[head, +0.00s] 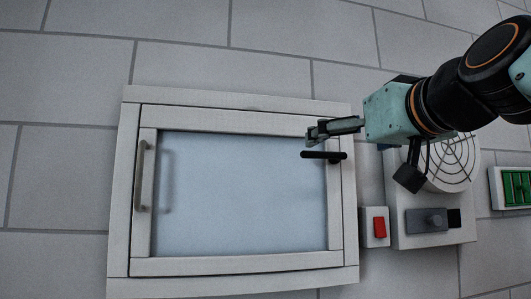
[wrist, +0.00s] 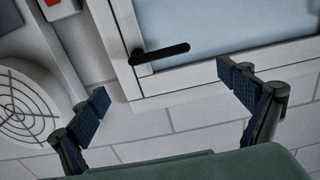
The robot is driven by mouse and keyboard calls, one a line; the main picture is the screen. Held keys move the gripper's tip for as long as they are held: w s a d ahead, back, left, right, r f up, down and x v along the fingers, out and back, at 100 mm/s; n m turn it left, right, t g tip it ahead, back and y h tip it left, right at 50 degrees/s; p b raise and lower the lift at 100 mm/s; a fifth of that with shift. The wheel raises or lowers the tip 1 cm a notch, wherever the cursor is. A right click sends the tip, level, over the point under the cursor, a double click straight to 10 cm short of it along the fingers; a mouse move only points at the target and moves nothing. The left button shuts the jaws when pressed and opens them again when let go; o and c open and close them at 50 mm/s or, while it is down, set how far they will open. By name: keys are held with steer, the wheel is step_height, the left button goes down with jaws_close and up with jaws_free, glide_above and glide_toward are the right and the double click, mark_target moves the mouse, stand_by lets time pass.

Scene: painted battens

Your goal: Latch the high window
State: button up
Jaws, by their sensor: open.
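The window (head: 240,190) has a white frame and a pale pane, and its sash sits in the frame, looking closed or nearly so. Its black lever handle (head: 322,155) is on the right side of the sash and lies about level, pointing left. The handle also shows in the wrist view (wrist: 160,53), between and beyond the fingers. My gripper (head: 318,131) is open and empty, just above the handle in the head view, with no contact visible. In the wrist view my gripper (wrist: 166,88) has its two blue-padded fingers wide apart.
A grey bar handle (head: 141,177) is on the window's left side. Right of the window are a red switch (head: 379,227), a round fan grille (head: 452,165), a grey box with a knob (head: 432,221) and a green panel (head: 517,187). The tiled wall above is clear.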

mark_target(324, 152)
steer(key=w+p, duration=0.1)
steer(key=w, duration=0.2)
steer(key=w+a+p, duration=0.1)
steer(key=w, duration=0.2)
steer(key=w+a+p, duration=0.1)
steer(key=w, duration=0.3)
steer(key=shift+f, duration=0.1)
steer(key=shift+c, duration=0.4)
steer(key=c, duration=1.6)
